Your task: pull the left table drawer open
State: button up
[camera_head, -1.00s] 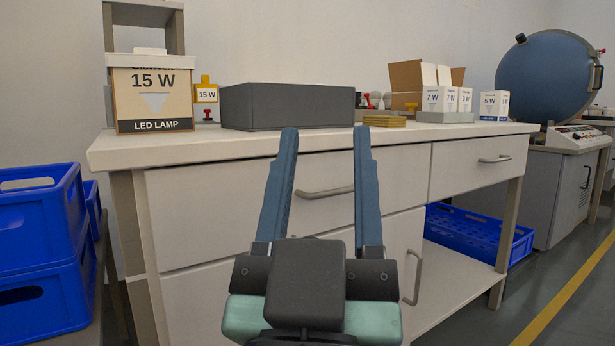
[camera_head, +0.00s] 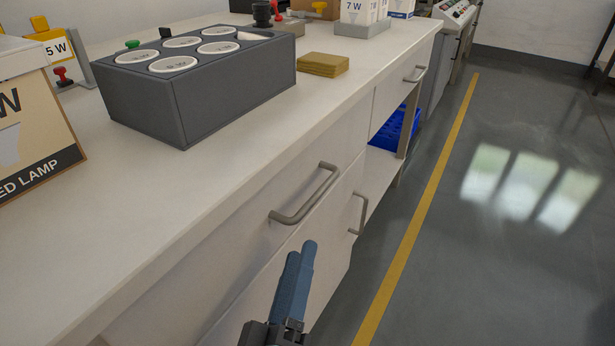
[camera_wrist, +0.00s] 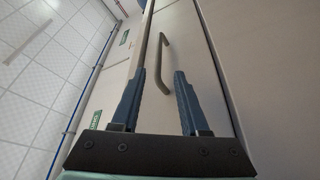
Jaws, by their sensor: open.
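The left drawer front (camera_head: 345,145) is pale and sits flush under the worktop, shut. Its grey bar handle (camera_head: 305,195) stands out from the front. My gripper (camera_head: 300,250) is open and empty, in front of the drawer and below the handle in the head view, apart from it. There the two blue fingers nearly overlap. In the wrist view the handle (camera_wrist: 163,65) runs up the picture on the drawer front (camera_wrist: 188,45). Its near end shows between my open fingertips (camera_wrist: 160,75); I cannot tell the exact depth gap.
The cupboard handle (camera_head: 359,213) is just below and right of the drawer handle. The right drawer's handle (camera_head: 415,74) is farther along. A dark box with round sockets (camera_head: 195,90) stands on the worktop (camera_head: 150,190). The floor (camera_head: 500,270) at right is clear.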

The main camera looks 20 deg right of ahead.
aim_at(317, 192)
jog(key=x, duration=1.1)
jog(key=shift+w+d+r+p, duration=0.1)
jog(key=shift+w+d+p, duration=0.15)
jog(key=shift+p, duration=0.15)
jog(key=shift+c, duration=0.3)
grip_shut()
dwell(0.5)
